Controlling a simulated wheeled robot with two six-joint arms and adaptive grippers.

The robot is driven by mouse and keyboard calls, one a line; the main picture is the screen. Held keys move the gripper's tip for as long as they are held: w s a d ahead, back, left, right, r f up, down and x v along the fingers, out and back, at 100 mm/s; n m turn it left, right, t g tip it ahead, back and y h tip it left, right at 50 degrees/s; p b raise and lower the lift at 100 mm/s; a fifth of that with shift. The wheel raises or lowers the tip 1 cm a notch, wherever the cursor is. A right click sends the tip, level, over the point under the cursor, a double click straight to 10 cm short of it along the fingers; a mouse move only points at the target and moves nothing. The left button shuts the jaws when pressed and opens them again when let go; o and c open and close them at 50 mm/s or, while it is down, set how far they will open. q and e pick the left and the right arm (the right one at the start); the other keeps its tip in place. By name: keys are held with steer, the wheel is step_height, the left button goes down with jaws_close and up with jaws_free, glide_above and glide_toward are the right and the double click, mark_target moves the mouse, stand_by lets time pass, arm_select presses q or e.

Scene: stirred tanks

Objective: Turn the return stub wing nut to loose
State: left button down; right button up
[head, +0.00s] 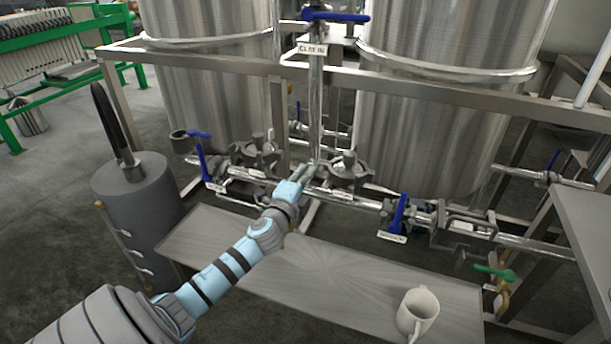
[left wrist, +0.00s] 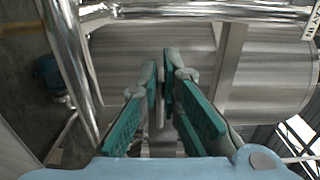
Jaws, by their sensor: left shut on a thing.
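My left gripper (head: 309,172) reaches in from the left to the pipework between the two tanks. In the left wrist view its green-padded fingers (left wrist: 160,85) are nearly together, shut on a thin grey piece (left wrist: 160,108) that I take for the return stub wing nut. In the head view the fingers and wrist hide most of that piece, so its angle cannot be told. Clamps with grey knobs stand close by, one left (head: 258,150) and one right (head: 348,165) of the gripper. My right gripper is not in view.
Steel tanks (head: 440,110) rise behind a frame rail (head: 430,98). Blue-handled valves stand at left (head: 201,160) and right (head: 399,212). A grey bench (head: 290,280) bears a white mug (head: 418,308). A grey cylinder (head: 140,205) stands at left.

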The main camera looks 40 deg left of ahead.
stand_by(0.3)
arm_select(q)
steer(key=c, duration=2.1)
jaws_free()
steer(key=shift+o, duration=0.2)
steer(key=v, duration=1.2)
